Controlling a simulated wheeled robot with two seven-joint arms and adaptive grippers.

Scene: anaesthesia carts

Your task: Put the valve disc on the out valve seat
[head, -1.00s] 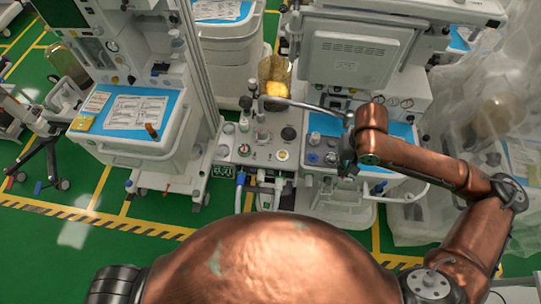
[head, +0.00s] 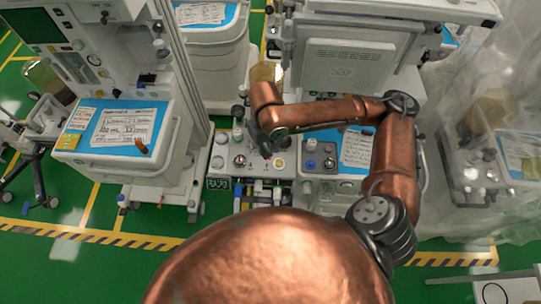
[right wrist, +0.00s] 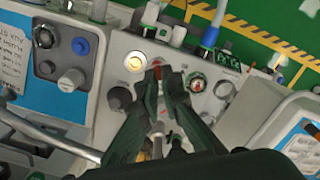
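My right gripper (head: 266,152) is above the grey-white machine panel (head: 245,178) in the head view. In the right wrist view its two dark fingers (right wrist: 163,74) converge, with their tips close together over the panel. A small red patch shows at the tips; I cannot tell whether it is held or on the panel. I cannot make out a valve disc for certain. A round pale-yellow fitting (right wrist: 136,61) with a bright rim sits left of the tips. A ringed fitting (right wrist: 222,89) sits to the right. I cannot tell which is the out valve seat. My left gripper is out of view.
Black knobs (right wrist: 120,97) and a blue knob (right wrist: 81,46) stand up around the panel. Hoses with blue and white connectors (right wrist: 210,35) come off its front edge. A cart with a blue top (head: 128,128) stands left. Plastic-draped equipment (head: 485,140) stands right.

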